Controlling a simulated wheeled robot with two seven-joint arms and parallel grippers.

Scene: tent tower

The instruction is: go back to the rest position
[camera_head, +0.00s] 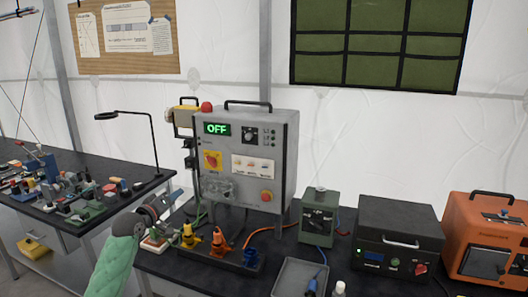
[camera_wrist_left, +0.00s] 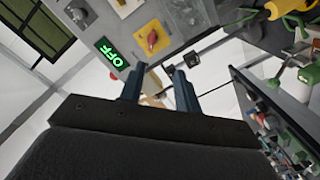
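My left arm in its green sleeve comes in from the lower left of the head view. Its gripper (camera_head: 174,198) is in the air in front of the black workbench (camera_head: 185,283), to the left of the grey control box (camera_head: 285,150). In the left wrist view the two dark fingers of the gripper (camera_wrist_left: 160,78) stand apart with nothing held between them. The control box shows a green OFF display (camera_head: 217,128), which also appears tilted in the left wrist view (camera_wrist_left: 112,52). My right gripper is in no view.
Yellow and orange tools (camera_head: 218,243) stand on the bench before the control box. A green box (camera_head: 317,217), a black case (camera_head: 400,232) and an orange unit (camera_head: 488,240) stand to the right. A grey tray (camera_head: 288,280) lies in front. A cluttered side table (camera_head: 150,184) is at left.

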